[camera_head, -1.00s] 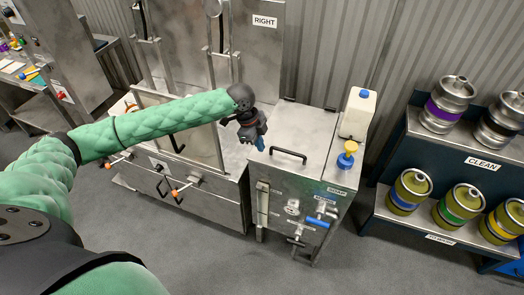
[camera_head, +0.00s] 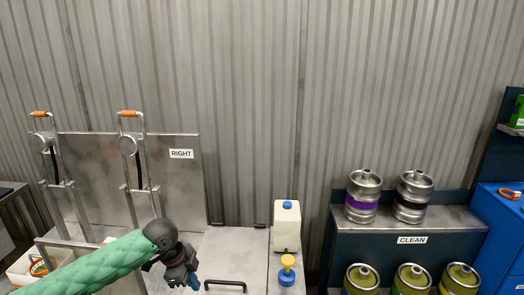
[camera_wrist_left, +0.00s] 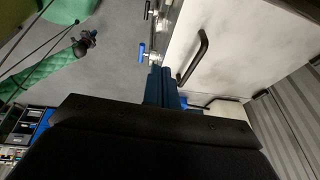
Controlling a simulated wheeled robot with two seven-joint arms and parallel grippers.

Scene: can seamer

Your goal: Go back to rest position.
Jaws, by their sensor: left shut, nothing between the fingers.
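My left arm comes in from the lower left of the head view. Its dark left gripper (camera_head: 192,282) with blue fingertips is at the bottom edge, just left of the black handle (camera_head: 225,285) on a steel lid. In the left wrist view the blue fingers (camera_wrist_left: 162,88) are shut together and empty, close to the same handle (camera_wrist_left: 194,57). Another green arm of mine, ending in a small dark gripper (camera_wrist_left: 86,41), shows at the upper left of that view. Its jaws are too small to read.
A white jug (camera_head: 287,228) and a yellow-topped blue valve (camera_head: 287,270) stand right of the lid. Kegs (camera_head: 363,200) stand on the shelf marked CLEAN (camera_head: 411,240). The steel panel marked RIGHT (camera_head: 181,154) is behind my arm. A blue valve lever (camera_wrist_left: 142,53) shows in the wrist view.

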